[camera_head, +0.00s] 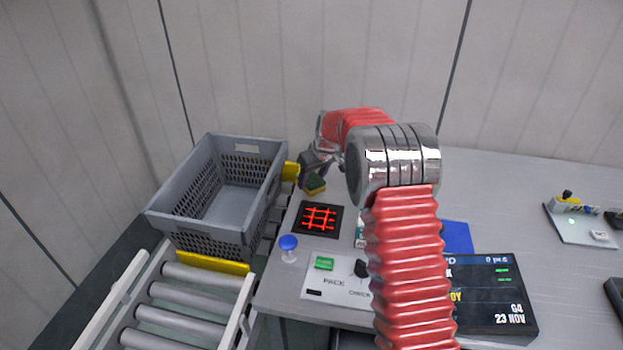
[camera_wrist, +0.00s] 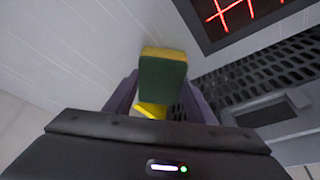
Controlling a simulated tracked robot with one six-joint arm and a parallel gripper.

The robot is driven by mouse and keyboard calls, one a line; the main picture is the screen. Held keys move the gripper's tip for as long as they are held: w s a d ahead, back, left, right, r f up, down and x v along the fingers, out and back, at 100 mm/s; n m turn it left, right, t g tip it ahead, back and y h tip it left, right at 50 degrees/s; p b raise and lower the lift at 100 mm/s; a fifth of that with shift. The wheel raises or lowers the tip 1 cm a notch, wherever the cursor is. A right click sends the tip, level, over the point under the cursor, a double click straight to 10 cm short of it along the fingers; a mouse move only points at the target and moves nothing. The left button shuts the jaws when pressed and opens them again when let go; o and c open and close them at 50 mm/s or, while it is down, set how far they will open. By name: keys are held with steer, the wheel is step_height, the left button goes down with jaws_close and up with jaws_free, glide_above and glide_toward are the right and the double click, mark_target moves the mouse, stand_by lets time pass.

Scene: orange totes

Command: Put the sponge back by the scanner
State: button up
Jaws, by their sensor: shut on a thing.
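The sponge (camera_head: 315,186), green with a yellow layer, is in my gripper (camera_head: 313,174) at the back left of the table, just behind the scanner. In the wrist view the sponge (camera_wrist: 163,82) shows its dark green face and a yellow edge, between my two fingers. My gripper is shut on it. Whether the sponge touches the table I cannot tell. The scanner (camera_head: 319,218) is a black square plate with glowing red crossed lines; part of it also shows at the top right of the wrist view (camera_wrist: 240,12).
A blue-topped button (camera_head: 288,244), a white switch panel (camera_head: 330,287) and a dark display (camera_head: 490,300) are nearer the front.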

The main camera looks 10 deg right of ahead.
steer(key=o, duration=0.9)
steer(key=v, duration=1.2)
steer(key=shift+s+d, duration=0.1)
